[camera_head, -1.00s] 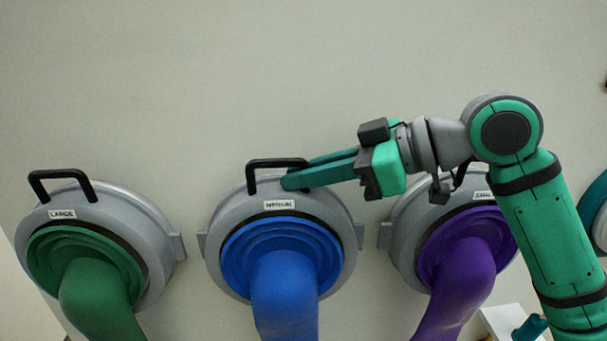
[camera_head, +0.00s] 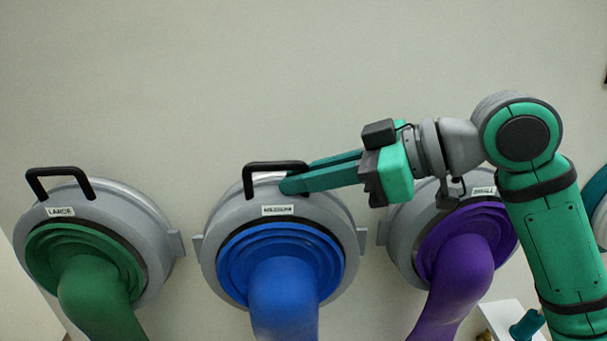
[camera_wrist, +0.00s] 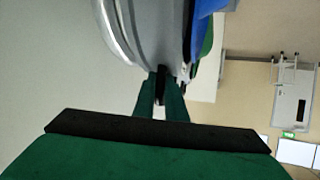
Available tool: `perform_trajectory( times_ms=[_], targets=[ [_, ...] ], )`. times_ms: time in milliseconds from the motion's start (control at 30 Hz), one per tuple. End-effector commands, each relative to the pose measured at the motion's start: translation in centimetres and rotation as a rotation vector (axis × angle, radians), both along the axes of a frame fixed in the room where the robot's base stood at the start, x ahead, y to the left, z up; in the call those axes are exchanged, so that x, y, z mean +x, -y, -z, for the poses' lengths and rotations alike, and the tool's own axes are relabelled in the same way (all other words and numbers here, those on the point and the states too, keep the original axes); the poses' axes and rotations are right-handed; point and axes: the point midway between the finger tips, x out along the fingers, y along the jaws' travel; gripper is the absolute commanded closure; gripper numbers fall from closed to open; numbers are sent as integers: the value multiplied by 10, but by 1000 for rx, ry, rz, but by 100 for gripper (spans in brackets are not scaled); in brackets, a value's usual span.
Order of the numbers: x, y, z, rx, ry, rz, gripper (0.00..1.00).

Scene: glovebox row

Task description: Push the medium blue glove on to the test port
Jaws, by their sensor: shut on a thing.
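The medium blue glove (camera_head: 284,275) hangs from a grey ring (camera_head: 225,225) labelled MEDIUM, in the middle of the row. A black handle (camera_head: 262,165) stands on top of the ring. My gripper (camera_head: 288,185) reaches in from the right, its fingers shut on the handle's right part. In the wrist view my gripper (camera_wrist: 161,95) has the black handle between its fingertips, against the grey ring (camera_wrist: 160,35), with a strip of blue glove (camera_wrist: 201,18) beyond. The port behind the ring is hidden, so I cannot tell the ring's seating.
The large green glove (camera_head: 95,295) in its own grey ring is at left. The small purple glove (camera_head: 460,265) is at right, near my arm. A white stand (camera_head: 500,318) with a teal object is at lower right. The wall above is clear.

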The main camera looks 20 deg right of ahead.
Motion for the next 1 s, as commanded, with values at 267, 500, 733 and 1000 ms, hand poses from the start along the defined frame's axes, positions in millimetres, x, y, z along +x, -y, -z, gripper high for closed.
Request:
perform_trajectory(
  times_ms=[267,500,733,1000],
  targets=[
    [-7,-1,-2,1,2,1,100],
    [-12,-2,-2,2,1,2,100],
    [-18,-4,-3,2,3,2,100],
    [-24,-6,-4,1,1,1,100]
  ],
)
